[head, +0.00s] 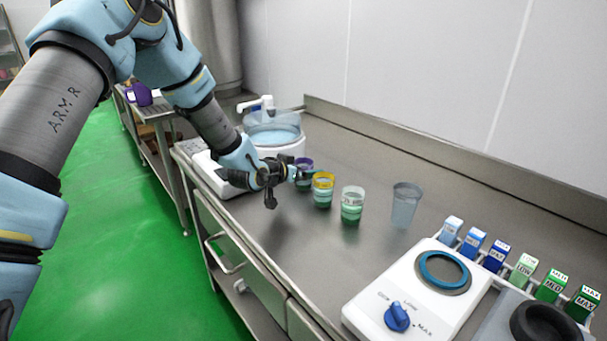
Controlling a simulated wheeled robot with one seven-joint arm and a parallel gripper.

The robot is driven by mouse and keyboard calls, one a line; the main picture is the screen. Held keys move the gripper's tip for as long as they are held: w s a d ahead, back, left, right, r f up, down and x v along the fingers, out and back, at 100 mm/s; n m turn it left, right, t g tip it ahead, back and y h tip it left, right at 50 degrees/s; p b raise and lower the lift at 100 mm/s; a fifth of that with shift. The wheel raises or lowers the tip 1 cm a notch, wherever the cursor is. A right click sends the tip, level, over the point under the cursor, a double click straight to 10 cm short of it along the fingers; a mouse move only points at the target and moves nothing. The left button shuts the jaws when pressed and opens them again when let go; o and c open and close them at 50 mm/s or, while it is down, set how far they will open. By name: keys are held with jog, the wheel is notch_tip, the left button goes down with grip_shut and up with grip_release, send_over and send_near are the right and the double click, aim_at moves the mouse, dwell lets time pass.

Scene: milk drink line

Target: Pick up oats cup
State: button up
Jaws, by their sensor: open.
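Three small cups with green lower parts stand in a row on the steel counter (280,236). They are a purple-rimmed cup (305,176), a yellow-rimmed cup (323,190) and a white-rimmed cup (352,206). Their labels are too small to read, so I cannot tell which is the oats cup. My gripper (294,174) is open, low over the counter, just left of the purple-rimmed cup. It partly hides that cup. I cannot tell whether its fingers are around the cup or beside it.
A tall clear cup (405,206) stands right of the row. A white machine with a blue-tinted bowl (272,128) is behind my gripper. A white dial unit (420,290) and several small cartons (497,255) fill the right front. The counter left of the dial unit is clear.

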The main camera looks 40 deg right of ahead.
jog(key=shift+c, duration=0.3)
jog(key=c, duration=1.5)
grip_shut()
jog(key=shift+d+r, duration=0.1)
